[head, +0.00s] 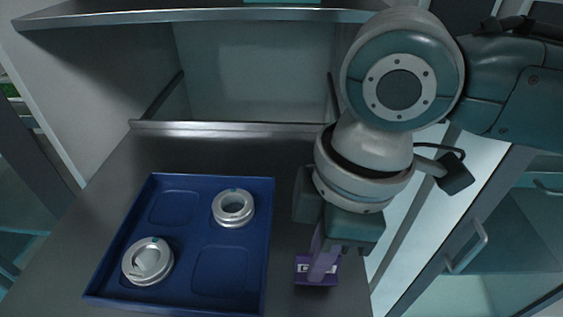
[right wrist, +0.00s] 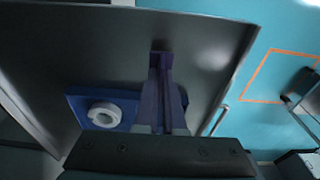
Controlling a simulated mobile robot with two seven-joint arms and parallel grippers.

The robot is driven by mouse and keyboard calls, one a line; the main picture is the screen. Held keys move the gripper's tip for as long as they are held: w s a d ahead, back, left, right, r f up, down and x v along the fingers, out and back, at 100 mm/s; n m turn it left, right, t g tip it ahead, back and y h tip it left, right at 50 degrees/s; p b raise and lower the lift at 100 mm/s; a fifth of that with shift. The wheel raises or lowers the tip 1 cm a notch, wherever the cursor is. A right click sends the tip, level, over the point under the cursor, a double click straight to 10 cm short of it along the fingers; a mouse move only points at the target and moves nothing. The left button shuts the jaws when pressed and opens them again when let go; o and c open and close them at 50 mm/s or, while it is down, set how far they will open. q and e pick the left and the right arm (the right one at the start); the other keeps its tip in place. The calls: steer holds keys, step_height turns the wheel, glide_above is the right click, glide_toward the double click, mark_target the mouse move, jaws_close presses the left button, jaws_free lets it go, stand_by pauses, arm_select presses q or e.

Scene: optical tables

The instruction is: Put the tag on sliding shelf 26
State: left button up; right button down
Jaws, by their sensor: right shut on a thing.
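The purple tag (head: 316,268) has an upright part and a flat base with a pale label. It is at the right of the grey sliding shelf (head: 200,155), beside the blue tray. My right gripper (head: 325,232) is above the tag and shut on its upright part. The tag also shows in the right wrist view (right wrist: 162,95), pointing away from the gripper. I cannot tell whether its base touches the shelf. No number for the shelf is readable. My left gripper is not in view.
A blue tray (head: 262,215) lies on the shelf, with metal rings (head: 233,207) (head: 148,261) in two of its recesses. An upper shelf (head: 200,17) hangs over the back. A cabinet with a handle (head: 467,250) stands at the right.

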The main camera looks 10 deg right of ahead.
steer(key=shift+f, duration=0.85)
steer(key=shift+f, duration=0.15)
steer(key=c, duration=1)
jaws_free()
